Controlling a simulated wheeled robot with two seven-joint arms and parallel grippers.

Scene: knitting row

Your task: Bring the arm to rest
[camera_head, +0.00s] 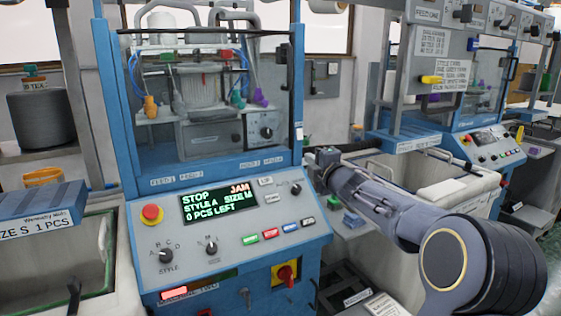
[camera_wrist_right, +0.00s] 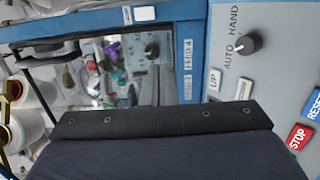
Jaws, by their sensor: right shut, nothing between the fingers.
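My right arm (camera_head: 385,203) reaches in from the lower right. Its gripper (camera_head: 324,160) is shut and empty, beside the upper right edge of the blue machine's control panel (camera_head: 225,252), and appears apart from it. In the right wrist view a dark housing of mine fills the lower middle, and the fingertips cannot be made out. That view shows the auto/hand knob (camera_wrist_right: 249,41) and the red stop button (camera_wrist_right: 299,138). The panel's display (camera_head: 219,202) reads STOP, JAM, STYLE A, SIZE M, 0 PCS LEFT. My left gripper is not in view.
A red emergency button (camera_head: 152,214) and a red-yellow switch (camera_head: 286,274) stick out from the machine. A white-lined bin (camera_head: 418,172) stands behind my right arm. A second machine (camera_head: 484,140) is at the right. A green-rimmed bin (camera_head: 60,262) is at the left.

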